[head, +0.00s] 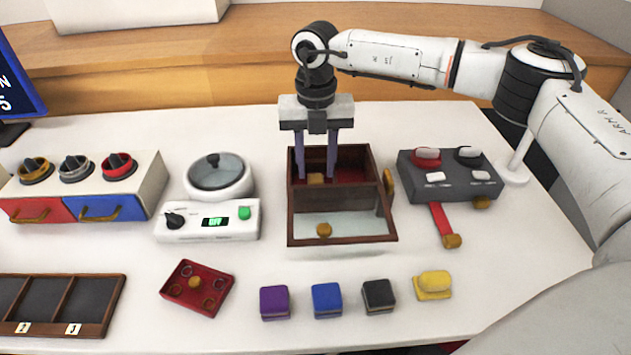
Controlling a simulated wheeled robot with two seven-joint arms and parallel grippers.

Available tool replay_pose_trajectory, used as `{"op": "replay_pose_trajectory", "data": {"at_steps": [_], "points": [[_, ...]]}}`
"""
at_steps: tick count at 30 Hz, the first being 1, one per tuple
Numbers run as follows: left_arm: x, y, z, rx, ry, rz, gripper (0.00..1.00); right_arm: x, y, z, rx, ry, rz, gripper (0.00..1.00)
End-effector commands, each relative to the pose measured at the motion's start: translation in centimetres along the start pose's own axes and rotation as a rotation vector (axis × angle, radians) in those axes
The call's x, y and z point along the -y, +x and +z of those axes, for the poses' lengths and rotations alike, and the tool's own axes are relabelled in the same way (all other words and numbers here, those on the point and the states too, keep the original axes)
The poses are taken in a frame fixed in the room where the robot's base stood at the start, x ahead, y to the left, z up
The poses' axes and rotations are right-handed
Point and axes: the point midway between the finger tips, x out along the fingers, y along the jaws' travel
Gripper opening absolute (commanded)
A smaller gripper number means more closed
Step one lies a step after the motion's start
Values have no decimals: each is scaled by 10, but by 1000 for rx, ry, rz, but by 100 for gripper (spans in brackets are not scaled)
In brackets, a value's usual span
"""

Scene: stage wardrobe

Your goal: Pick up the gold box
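A small gold box (316,179) lies inside the dark wooden case (291,215), in its open rear part with a red lining. My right gripper (316,175) points straight down into the case from above. Its two fingers are apart, one on each side of the gold box, with what look like narrow gaps between fingers and box. The lower ends of the fingers are close to the lining; exact contact cannot be told. My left gripper is not in view.
The case has a glass panel with a gold knob (324,230) in front. A grey switch panel (445,186) stands right, a scale-like device (208,221) left. Purple (275,302), blue (327,300), black (378,296) and yellow (433,284) blocks lie in front, by a red tray (174,295).

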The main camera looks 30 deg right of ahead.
Motion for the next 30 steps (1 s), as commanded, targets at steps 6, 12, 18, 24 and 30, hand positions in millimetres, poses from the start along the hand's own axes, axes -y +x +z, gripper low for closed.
{"op": "replay_pose_trajectory", "data": {"at_steps": [6, 12, 18, 24, 30], "points": [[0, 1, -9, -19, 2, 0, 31, 0, 25, 0, 0, 0, 0, 36], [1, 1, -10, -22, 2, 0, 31, 0, 26, 0, 0, 0, 1, 36], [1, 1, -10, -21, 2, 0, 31, 0, 26, 0, 0, 0, 1, 9], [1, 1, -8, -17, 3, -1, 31, 0, 26, 0, 0, 0, 1, 4], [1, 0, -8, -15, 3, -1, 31, -1, 12, 1, 2, 0, 2, 4]]}}
